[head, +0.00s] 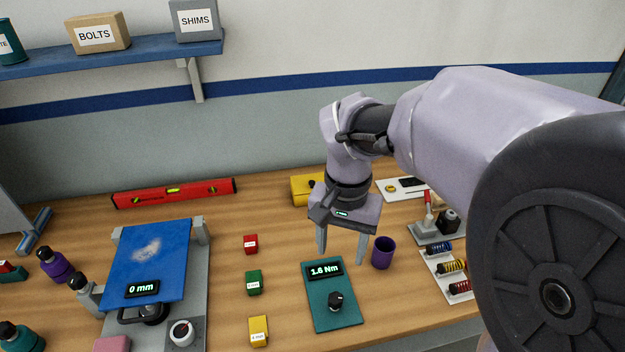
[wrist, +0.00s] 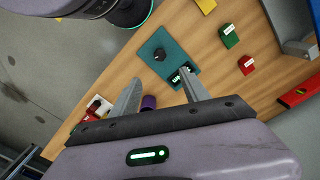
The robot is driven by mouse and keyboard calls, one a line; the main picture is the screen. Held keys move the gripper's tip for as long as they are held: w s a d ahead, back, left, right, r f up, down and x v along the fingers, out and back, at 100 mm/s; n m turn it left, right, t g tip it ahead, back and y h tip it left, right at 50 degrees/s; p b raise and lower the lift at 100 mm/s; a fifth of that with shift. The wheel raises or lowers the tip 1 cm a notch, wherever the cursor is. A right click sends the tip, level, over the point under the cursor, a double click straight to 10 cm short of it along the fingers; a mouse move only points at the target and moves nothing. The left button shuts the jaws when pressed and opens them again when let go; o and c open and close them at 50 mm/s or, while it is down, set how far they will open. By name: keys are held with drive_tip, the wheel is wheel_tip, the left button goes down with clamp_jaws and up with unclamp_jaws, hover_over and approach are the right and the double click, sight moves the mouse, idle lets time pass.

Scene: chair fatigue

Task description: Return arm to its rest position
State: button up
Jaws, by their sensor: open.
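My arm reaches in from the right in the head view. My gripper (head: 341,247) points down above the wooden bench, its two fingers spread apart with nothing between them. It hangs just behind the teal torque box (head: 333,314), whose display reads 1.6 Nm, and left of the purple cup (head: 383,252). In the wrist view my gripper (wrist: 160,92) also shows open and empty, with the teal box (wrist: 158,46) beyond the fingertips. The purple cup (wrist: 149,102) is partly hidden behind the fingers there.
A blue plate fixture (head: 150,262) reading 0 mm stands at left. Red (head: 250,244), green (head: 254,283) and yellow (head: 258,331) blocks lie between it and the teal box. A spring tray (head: 447,277) is at right. A red level (head: 174,193) lies near the wall, below a shelf (head: 120,57).

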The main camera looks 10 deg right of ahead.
drive_tip(key=s+a+n+t+y+b, duration=0.1)
drive_tip(key=s+a+t+b, duration=0.1)
drive_tip(key=s, duration=0.4)
drive_tip(key=s+a+r+t+y+b, duration=0.1)
drive_tip(key=s+a+t, duration=0.1)
drive_tip(key=s, duration=0.4)
drive_tip(key=shift+s+r+n+t+b, duration=0.25)
drive_tip(key=shift+n+t+b, duration=0.15)
drive_tip(key=shift+t, duration=0.5)
drive_tip(key=shift+w, duration=0.1)
